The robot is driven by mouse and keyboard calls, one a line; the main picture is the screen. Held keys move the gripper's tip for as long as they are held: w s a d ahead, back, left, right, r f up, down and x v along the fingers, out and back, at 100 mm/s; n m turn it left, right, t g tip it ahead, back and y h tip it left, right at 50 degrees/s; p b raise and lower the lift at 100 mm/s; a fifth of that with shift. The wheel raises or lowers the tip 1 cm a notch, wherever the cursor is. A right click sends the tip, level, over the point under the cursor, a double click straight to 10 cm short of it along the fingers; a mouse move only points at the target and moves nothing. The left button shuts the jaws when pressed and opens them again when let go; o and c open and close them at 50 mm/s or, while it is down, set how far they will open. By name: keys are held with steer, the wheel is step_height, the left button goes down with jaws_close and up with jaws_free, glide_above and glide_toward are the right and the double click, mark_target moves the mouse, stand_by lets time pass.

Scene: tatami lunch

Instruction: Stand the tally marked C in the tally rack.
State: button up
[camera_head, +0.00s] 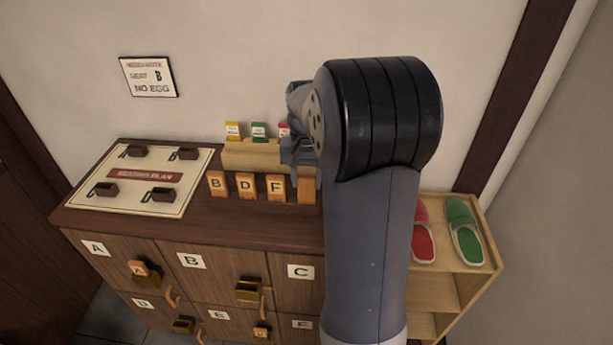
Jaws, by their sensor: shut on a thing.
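My gripper (301,152) is partly hidden behind my arm, at the right end of a pale wooden step block. It looks shut on a plain orange-brown tally (306,190) just beneath it; no letter shows on that tally, so I cannot confirm that it is C. It is upright, level with a row of tallies marked B (216,184), D (246,187) and F (276,188). The row stands in front of the pale wooden block (235,158), apparently the rack. Whether the held tally touches the surface beneath is unclear.
Yellow, green and red cards stand on the block's top. A seat-plan board (130,205) with small dark holders lies left on the cabinet (190,232). Drawer A holds a tally (139,268). A shelf with red and green slippers (463,232) stands right. My arm hides the cabinet's right end.

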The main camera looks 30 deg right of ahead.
steer(key=o, duration=1.3)
steer(key=shift+o, duration=0.4)
steer(key=o, duration=0.5)
steer(key=shift+o, duration=0.2)
steer(key=shift+r, duration=0.15)
steer(key=shift+r+p, duration=3.05)
steer(key=shift+r, duration=0.4)
steer(key=shift+f, duration=0.15)
